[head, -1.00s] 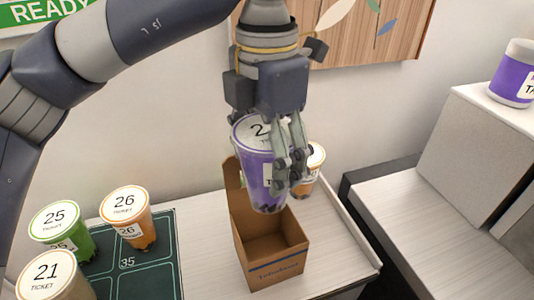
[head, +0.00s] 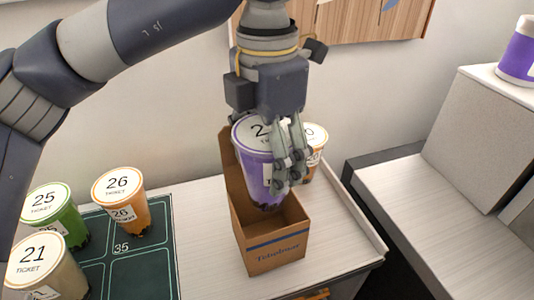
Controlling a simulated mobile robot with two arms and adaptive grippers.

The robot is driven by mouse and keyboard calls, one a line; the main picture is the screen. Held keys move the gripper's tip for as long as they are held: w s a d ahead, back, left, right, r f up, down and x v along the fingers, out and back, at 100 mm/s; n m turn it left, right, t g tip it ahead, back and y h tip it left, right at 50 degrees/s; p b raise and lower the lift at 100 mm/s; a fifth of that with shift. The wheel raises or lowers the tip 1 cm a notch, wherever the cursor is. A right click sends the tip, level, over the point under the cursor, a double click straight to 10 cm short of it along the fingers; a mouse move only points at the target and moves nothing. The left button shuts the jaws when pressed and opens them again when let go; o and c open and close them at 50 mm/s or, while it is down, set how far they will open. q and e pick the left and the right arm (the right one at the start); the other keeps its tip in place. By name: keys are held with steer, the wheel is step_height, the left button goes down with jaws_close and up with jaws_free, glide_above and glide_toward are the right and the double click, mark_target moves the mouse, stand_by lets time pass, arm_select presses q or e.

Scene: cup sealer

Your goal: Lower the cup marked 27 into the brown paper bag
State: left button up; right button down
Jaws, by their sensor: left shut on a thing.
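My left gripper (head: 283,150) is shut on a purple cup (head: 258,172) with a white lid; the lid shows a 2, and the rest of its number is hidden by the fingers. The cup is upright with a slight tilt. Its lower end is at the mouth of the brown paper bag (head: 277,256), in front of the bag's tall back panel; how deep it reaches inside is hard to tell. The bag stands open on the pale counter. My right gripper is not in view.
An orange cup (head: 315,148) stands just behind the bag, partly hidden by my gripper. Cups marked 25 (head: 62,222), 26 (head: 128,205) and 21 (head: 50,271) stand at left on the dark green mat (head: 143,276). A raised tray edge (head: 352,208) runs at right.

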mark_target(262, 203)
arm_select(q)
steer(key=shift+f+b, duration=3.25)
steer(key=shift+f, duration=1.05)
steer(key=shift+a+f+b, duration=0.25)
steer(key=shift+a+b, duration=0.1)
steer(key=shift+b, duration=0.05)
steer(key=shift+s+a+f, duration=0.1)
steer(key=shift+f, duration=0.2)
